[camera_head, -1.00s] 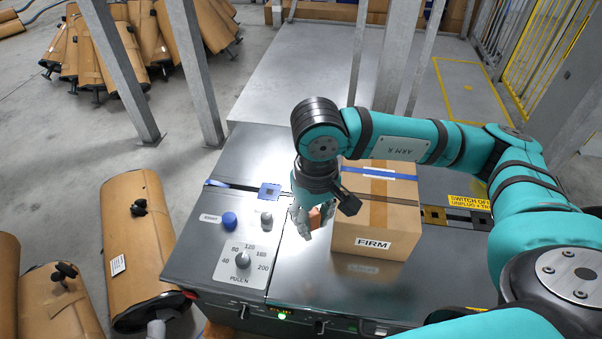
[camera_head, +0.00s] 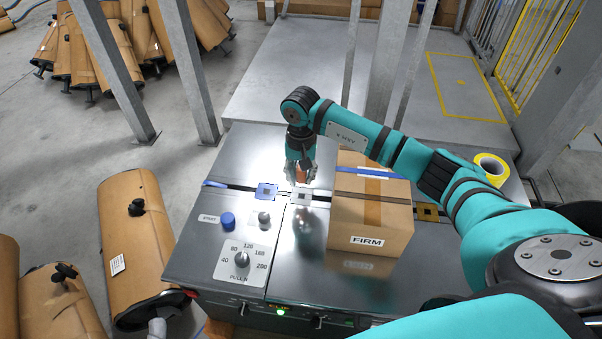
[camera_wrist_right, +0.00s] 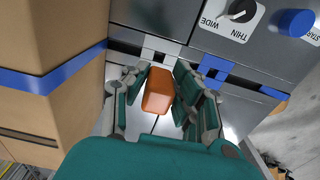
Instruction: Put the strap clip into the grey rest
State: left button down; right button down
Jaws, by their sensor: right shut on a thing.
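The strap clip, an orange block (camera_head: 302,174), is between the fingers of my right gripper (camera_head: 301,180). It also shows in the right wrist view (camera_wrist_right: 158,92), with a finger on each side. The grey rest (camera_head: 301,198) is a small light grey square plate on the machine top, left of the box. The gripper holds the clip above and slightly behind the rest in the head view; the exact height is hard to tell.
A cardboard box marked FIRM (camera_head: 370,215), with a blue strap, stands close right of the gripper. A blue rest (camera_head: 266,190) lies left of the grey one, a yellow one (camera_head: 427,212) right of the box. Knobs (camera_head: 242,259) stand at front left.

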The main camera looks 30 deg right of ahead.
aim_at(301, 191)
jog(key=shift+f, duration=0.4)
jog(key=shift+f+b, duration=1.7)
jog(key=shift+f, duration=0.8)
jog(key=shift+b, duration=0.6)
jog(key=shift+s+f+b, duration=0.1)
jog(key=shift+f+b, duration=0.4)
jog(key=shift+f, duration=0.05)
dwell(0.4)
jog(key=c, duration=1)
grip_release()
jog(key=shift+r, duration=0.1)
notch_tip(301, 191, up, 7)
jog(key=shift+f, duration=0.2)
jog(key=shift+r, duration=0.7)
